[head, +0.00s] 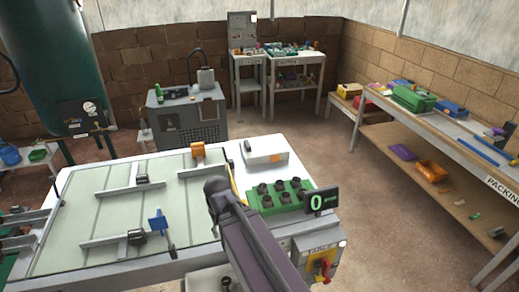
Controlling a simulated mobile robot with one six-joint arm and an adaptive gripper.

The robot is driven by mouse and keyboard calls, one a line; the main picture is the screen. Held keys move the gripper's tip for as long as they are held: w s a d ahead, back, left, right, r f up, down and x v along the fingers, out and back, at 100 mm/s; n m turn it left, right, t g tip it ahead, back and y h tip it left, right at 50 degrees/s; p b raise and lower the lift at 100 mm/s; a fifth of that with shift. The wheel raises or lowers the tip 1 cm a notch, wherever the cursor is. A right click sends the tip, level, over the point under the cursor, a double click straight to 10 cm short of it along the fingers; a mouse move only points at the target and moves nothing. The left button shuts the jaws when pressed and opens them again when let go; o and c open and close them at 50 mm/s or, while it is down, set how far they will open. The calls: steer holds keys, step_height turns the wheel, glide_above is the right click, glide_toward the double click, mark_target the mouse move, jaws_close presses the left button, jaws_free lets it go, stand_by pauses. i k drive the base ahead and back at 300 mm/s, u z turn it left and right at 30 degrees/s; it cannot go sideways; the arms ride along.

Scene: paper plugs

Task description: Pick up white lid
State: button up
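I cannot pick out a white lid with certainty. A low white box-like piece (263,150) with an orange patch lies on the back right of the work table (130,263); I cannot tell whether it has a lid. My grey arm rises from the bottom middle of the head view to a rounded joint over the table. My gripper does not show, and the arm hides part of the table behind it.
A green block (280,196) with several dark round pieces stands beside a display reading 0 (321,201). Metal clamps and bars (125,187) cross the table's pale panel. A grey cabinet (188,118) stands behind. A packing bench (440,118) is at right, with open floor between.

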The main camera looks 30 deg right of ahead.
mark_target(271, 148)
steer(key=u, duration=0.1)
steer(key=k, duration=1.45)
steer(key=z, duration=0.45)
steer(key=i, duration=1.3)
